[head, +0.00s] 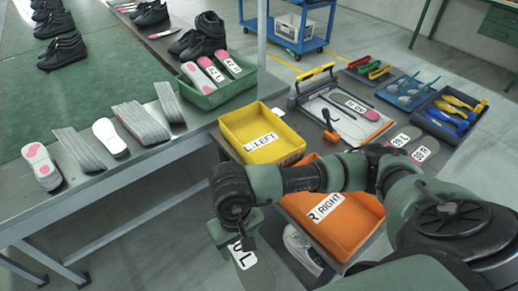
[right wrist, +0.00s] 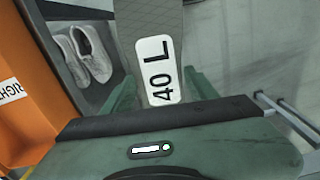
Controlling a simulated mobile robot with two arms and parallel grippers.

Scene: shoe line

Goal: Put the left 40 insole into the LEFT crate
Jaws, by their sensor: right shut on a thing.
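The 40 L insole (head: 257,272) is grey with a white label. It hangs in my right gripper (head: 236,236), low at the front edge of the table. In the right wrist view the insole (right wrist: 155,20) sits between the fingers, and its label reads 40 L. The yellow LEFT crate (head: 240,122) stands on the table above and slightly right of the gripper, and looks empty. My right forearm passes in front of the crate's near side. My left gripper is not in view.
The orange RIGHT crate (head: 350,240) is right of the gripper and partly behind my arm; it also shows in the right wrist view (right wrist: 25,115). White shoes (right wrist: 85,50) lie below it. A green crate (head: 205,100) holds insoles. More labelled insoles (head: 422,150) lie at right.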

